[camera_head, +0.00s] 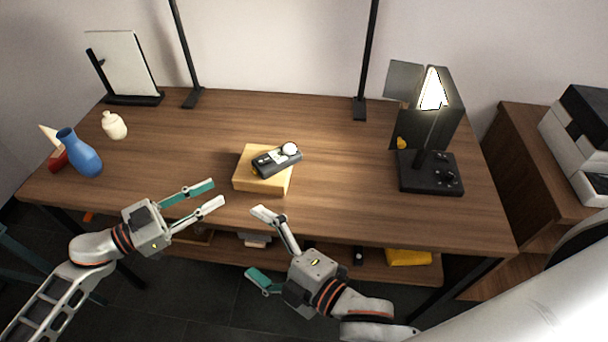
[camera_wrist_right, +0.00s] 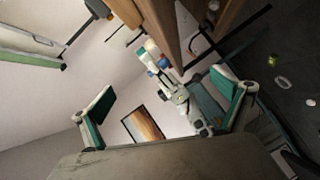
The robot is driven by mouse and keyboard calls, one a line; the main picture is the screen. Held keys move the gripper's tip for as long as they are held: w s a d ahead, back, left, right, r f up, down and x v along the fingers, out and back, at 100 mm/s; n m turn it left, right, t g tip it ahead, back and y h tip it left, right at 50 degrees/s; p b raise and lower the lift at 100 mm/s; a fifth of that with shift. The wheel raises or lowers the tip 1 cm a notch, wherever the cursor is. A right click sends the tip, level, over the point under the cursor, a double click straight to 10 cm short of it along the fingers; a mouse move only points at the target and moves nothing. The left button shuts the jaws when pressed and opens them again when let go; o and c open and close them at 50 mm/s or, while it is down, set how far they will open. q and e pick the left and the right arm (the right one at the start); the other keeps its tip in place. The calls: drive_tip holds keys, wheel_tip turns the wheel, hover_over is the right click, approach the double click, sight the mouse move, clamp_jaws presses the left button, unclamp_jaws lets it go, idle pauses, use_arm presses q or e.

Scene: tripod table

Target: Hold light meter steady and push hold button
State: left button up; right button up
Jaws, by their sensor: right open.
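The light meter (camera_head: 272,163), dark with a grey face and a white dome at one end, lies on a yellow block (camera_head: 248,177) in the middle of the table. The hold button is too small to make out. My left gripper (camera_head: 218,195) is open and empty over the table's front edge, to the left of the block. My right gripper (camera_head: 257,246) is open and empty at the front edge, below and in front of the block. In the right wrist view, its two fingers (camera_wrist_right: 165,102) are wide apart with nothing between them.
A lit lamp (camera_head: 433,95) on a black base stands at the right. A blue vase (camera_head: 82,158), a cream jar (camera_head: 114,126) and a white panel (camera_head: 122,64) stand at the left. The wooden table (camera_head: 345,190) is clear around the block.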

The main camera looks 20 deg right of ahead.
sight(284, 164)
drive_tip(key=w+d+r+n, duration=0.1)
drive_tip(key=w+d+n, duration=0.1)
drive_tip(key=n, duration=0.3)
drive_tip(key=w+d+r+n+g+h, duration=0.1)
drive_tip(key=w+d+n, duration=0.1)
drive_tip(key=n, duration=0.3)
drive_tip(key=w+d+r+n+h, duration=0.1)
drive_tip(key=w+d+r+n, duration=0.1)
drive_tip(key=n, duration=0.3)
drive_tip(key=shift+w+d+n+g, duration=0.25)
drive_tip(key=shift+d+n+g, duration=0.05)
drive_tip(key=shift+d+n, duration=0.1)
drive_tip(key=w+d+n+h, duration=0.1)
drive_tip(key=d, duration=0.1)
drive_tip(key=w+d+n+h, duration=0.1)
drive_tip(key=d, duration=0.1)
drive_tip(key=d+r+n, duration=0.1)
drive_tip(key=d+n, duration=0.1)
drive_tip(key=shift+w+d+t+h, duration=0.15)
drive_tip(key=shift+w+t+h, duration=0.25)
drive_tip(key=shift+w+d, duration=0.1)
drive_tip(key=shift+w, duration=0.15)
drive_tip(key=x, duration=0.7)
drive_tip(key=shift+w+f, duration=0.1)
drive_tip(key=shift+w, duration=0.05)
drive_tip(key=c, duration=1.3)
use_arm(q)
clamp_jaws()
use_arm(e)
drive_tip(key=shift+o, duration=0.2)
